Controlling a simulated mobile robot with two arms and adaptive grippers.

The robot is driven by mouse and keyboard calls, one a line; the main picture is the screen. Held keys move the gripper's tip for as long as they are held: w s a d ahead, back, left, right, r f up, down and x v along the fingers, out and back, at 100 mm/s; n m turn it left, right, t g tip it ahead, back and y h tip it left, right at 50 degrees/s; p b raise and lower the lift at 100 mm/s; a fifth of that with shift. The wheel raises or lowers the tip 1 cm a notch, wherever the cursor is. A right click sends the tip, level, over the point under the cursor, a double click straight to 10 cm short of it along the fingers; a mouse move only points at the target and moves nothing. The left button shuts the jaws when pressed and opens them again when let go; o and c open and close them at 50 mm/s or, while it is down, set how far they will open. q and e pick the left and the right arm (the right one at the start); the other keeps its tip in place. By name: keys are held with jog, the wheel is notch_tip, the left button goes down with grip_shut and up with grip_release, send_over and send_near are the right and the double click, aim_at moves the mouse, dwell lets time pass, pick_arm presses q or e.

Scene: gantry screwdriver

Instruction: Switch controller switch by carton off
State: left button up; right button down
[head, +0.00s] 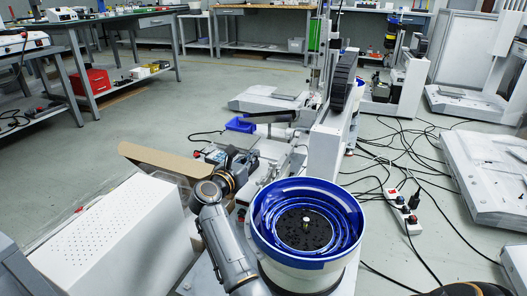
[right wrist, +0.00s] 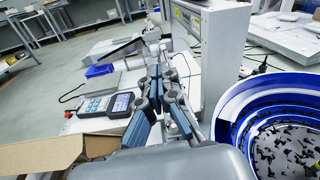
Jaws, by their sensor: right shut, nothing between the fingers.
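The open brown carton (head: 165,160) lies left of my right gripper (head: 234,158); in the right wrist view the carton (right wrist: 45,153) fills the lower left. A grey controller (right wrist: 104,104) with a screen and keypad sits just beyond the carton; it also shows in the head view (head: 212,154), partly behind the gripper. A small red part (right wrist: 68,114) is at its left end; I cannot tell whether this is the switch or its position. My right gripper's fingertips (right wrist: 154,76) are together, empty, to the right of the controller. My left gripper is not in view.
A blue-rimmed bowl feeder (head: 345,208) with dark screws stands close right of my arm. A white perforated box (head: 115,230) stands at left. A white upright column (head: 325,145) rises beyond the gripper. A blue bin (head: 240,124) lies farther back. Cables and a power strip (head: 402,210) lie at right.

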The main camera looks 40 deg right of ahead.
jog(key=shift+s+d+r+h, duration=0.2)
jog(key=shift+d+r+h, duration=0.05)
jog(key=shift+r, duration=0.4)
jog(key=shift+s+d+r+h, duration=0.15)
jog(key=shift+d+r+h, duration=0.1)
jog(key=shift+r, duration=0.35)
